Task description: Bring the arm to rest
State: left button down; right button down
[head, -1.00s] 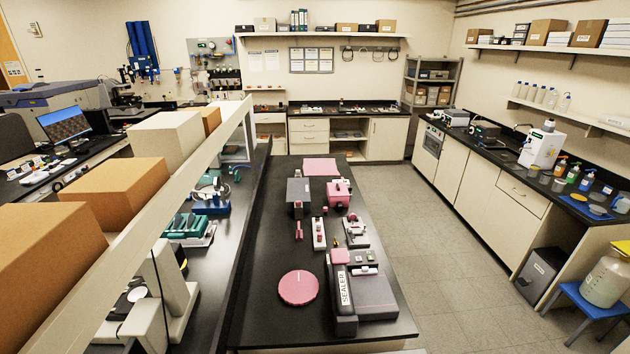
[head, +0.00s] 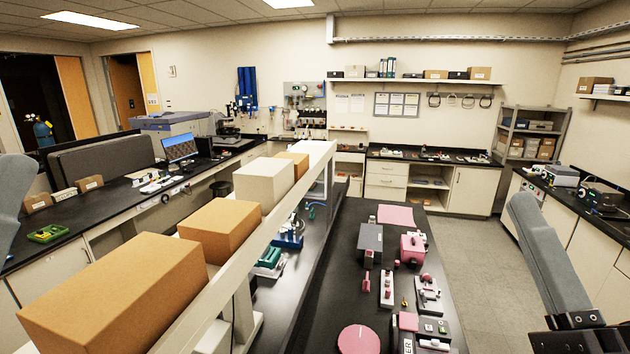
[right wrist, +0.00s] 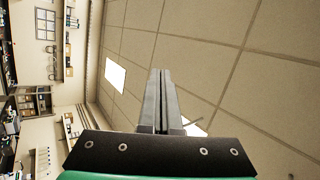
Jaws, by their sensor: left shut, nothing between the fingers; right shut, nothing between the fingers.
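My right gripper (head: 523,200) stands at the lower right of the head view, its grey fingers pointing up above a black mounting plate. In the right wrist view the right gripper (right wrist: 161,75) is shut and empty, its two fingers together in front of the ceiling. Part of my left gripper (head: 12,170), a grey finger shape, shows at the left edge of the head view. It is shut, with nothing seen in it; the rest of it is cut off by the frame.
The black bench (head: 335,285) holds a pink disc (head: 358,340), a grey box (head: 369,243) and a pink device (head: 413,249). A raised shelf (head: 215,300) beside it carries cardboard boxes (head: 125,290). A side counter (head: 575,195) runs along the right. No bench object touches either gripper.

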jog(key=s+r+n+t+y, duration=0.1)
jog(key=s+r+n, duration=0.4)
jog(key=n, duration=1)
jog(key=shift+s+a+r+t+y, duration=0.35)
jog(key=shift+s+a+t, duration=0.15)
jog(key=shift+s, duration=0.5)
jog(key=shift+d, duration=0.1)
dwell(1.8)
